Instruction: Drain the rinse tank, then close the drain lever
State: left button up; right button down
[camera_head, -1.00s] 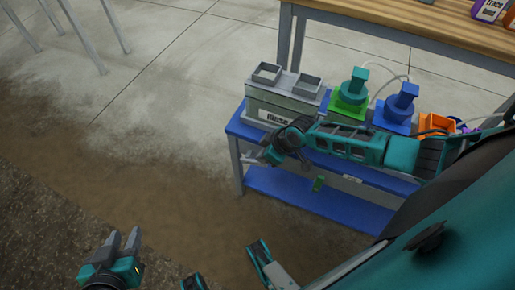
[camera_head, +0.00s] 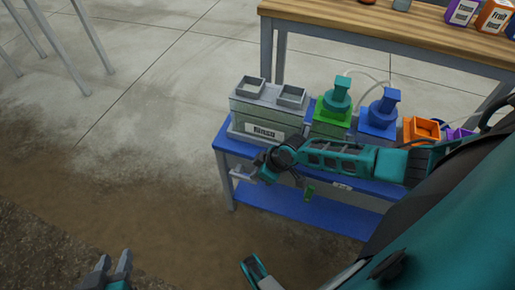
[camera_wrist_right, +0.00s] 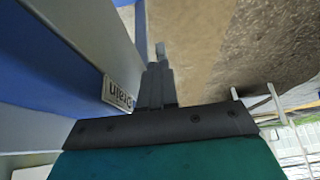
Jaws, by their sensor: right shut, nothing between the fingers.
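The rinse tank (camera_head: 268,112) is a grey box with a white label and two open square tops, at the left end of the blue bench. Its water level cannot be seen. My right gripper (camera_head: 265,172) is in front of the bench's left end, just below the tank. In the right wrist view its fingers (camera_wrist_right: 156,86) are shut and empty, beside a "Drain" label (camera_wrist_right: 120,94) on a blue face. A pale grey piece (camera_head: 241,174), possibly the drain lever, shows just left of it; contact is unclear. My left gripper (camera_head: 114,264) is open and empty, low over the floor.
Right of the tank stand a green-based pump (camera_head: 333,118), a blue pump (camera_head: 379,115) and an orange container (camera_head: 421,129). A small green part (camera_head: 310,190) hangs below the bench top. A wooden table (camera_head: 390,28) stands behind.

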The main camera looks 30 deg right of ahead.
jog(key=shift+s+d+f, duration=0.1)
jog(key=shift+s+f, duration=0.1)
jog(key=p+v, duration=0.8)
jog(key=v, duration=0.5)
jog(key=shift+s+d+f, duration=0.15)
jog(key=shift+s+d, duration=0.15)
dwell(5.5)
